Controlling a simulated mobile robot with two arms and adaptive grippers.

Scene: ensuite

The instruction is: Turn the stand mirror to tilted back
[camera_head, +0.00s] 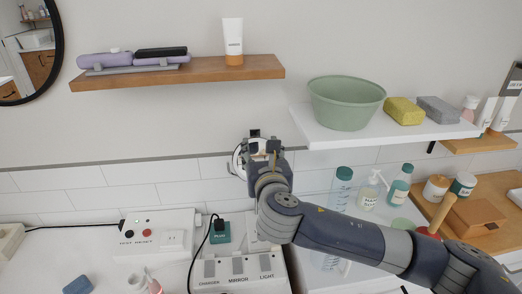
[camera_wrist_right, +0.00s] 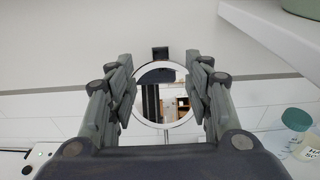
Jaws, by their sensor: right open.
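The stand mirror (camera_wrist_right: 170,98) is a small round mirror with a pale rim, seen face-on in the middle of the right wrist view. In the head view only the left part of its rim (camera_head: 236,161) shows, and my right gripper hides the rest. Its exact tilt is hard to tell. My right gripper (camera_head: 262,150) is open in front of the mirror. In the wrist view its fingers (camera_wrist_right: 163,90) stand on either side of the mirror. The fingers look close to the rim, but I cannot tell whether they touch it. My left gripper is not in view.
A white shelf (camera_head: 390,138) with a green basin (camera_head: 346,103) is at right. A wooden shelf (camera_head: 200,72) hangs above left. A switch panel marked mirror (camera_head: 239,269) and a test/reset box (camera_head: 158,235) are below. Bottles (camera_head: 341,188) stand right of the gripper, near my arm.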

